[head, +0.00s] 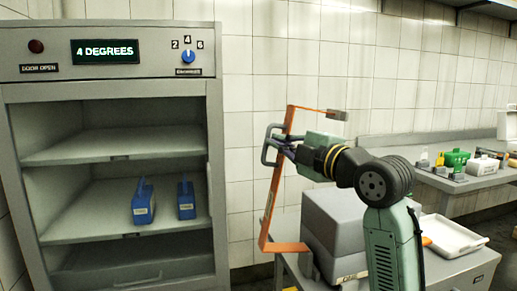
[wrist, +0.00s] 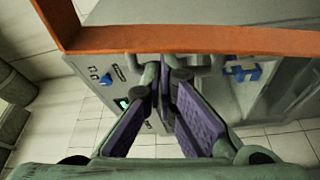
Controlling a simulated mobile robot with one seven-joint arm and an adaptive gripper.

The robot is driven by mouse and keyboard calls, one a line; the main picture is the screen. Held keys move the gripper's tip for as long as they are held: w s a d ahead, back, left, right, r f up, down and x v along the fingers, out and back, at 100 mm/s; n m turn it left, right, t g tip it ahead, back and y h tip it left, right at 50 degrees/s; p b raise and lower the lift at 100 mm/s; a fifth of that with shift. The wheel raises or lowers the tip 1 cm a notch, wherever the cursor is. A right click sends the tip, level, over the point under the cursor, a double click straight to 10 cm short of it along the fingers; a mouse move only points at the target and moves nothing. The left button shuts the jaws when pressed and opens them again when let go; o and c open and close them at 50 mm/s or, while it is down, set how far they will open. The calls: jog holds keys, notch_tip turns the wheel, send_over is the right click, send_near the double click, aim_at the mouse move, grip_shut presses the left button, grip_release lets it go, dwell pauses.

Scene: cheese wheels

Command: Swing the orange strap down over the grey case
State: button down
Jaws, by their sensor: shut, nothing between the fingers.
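The orange strap (head: 272,205) stands raised, leaning slightly right, from the left side of the grey case (head: 337,222). Its upper arm runs right to a grey end piece, above the case and apart from it. A grey loop handle (head: 265,150) sits on the strap's left side. My gripper (head: 277,143) is at the upper strap beside the handle, fingers pointing left. In the wrist view the strap (wrist: 200,40) crosses the top, and my shut gripper (wrist: 162,85) has its tips close to the grey handle. Whether they touch it I cannot tell.
The case stands on a grey table (head: 460,270) with a white tray (head: 447,236). An open cabinet (head: 110,165) at left holds two blue items (head: 143,203).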

jog(key=w+d+r+m+t, duration=0.1)
jog(key=w+d+m, duration=0.25)
jog(key=d, duration=0.65)
jog(key=w+d+f+m+t+h+b, duration=0.1)
jog(key=d+f+m, duration=0.3)
jog(key=d, duration=0.3)
jog(key=w+d+f+m+t+h, duration=0.1)
jog(key=d+f+m, duration=0.3)
jog(key=d, duration=0.4)
jog(key=w+d+f+m+t+h+b, duration=0.1)
jog(key=w+d+f+m+t, duration=0.1)
jog(key=d, duration=0.6)
jog(key=shift+w+f+m+h+b, duration=0.2)
jog(key=shift+w+f+m, duration=0.25)
jog(key=shift+m, duration=0.45)
jog(key=shift+w+f+m+h+b, duration=0.1)
jog(key=shift+w+f+m+h, duration=0.15)
jog(key=shift+f+m, duration=0.45)
jog(key=shift+w+d+f+m, duration=0.15)
jog(key=shift+d+f+m, duration=0.35)
jog(key=shift+m, duration=0.05)
jog(key=shift+f, duration=0.1)
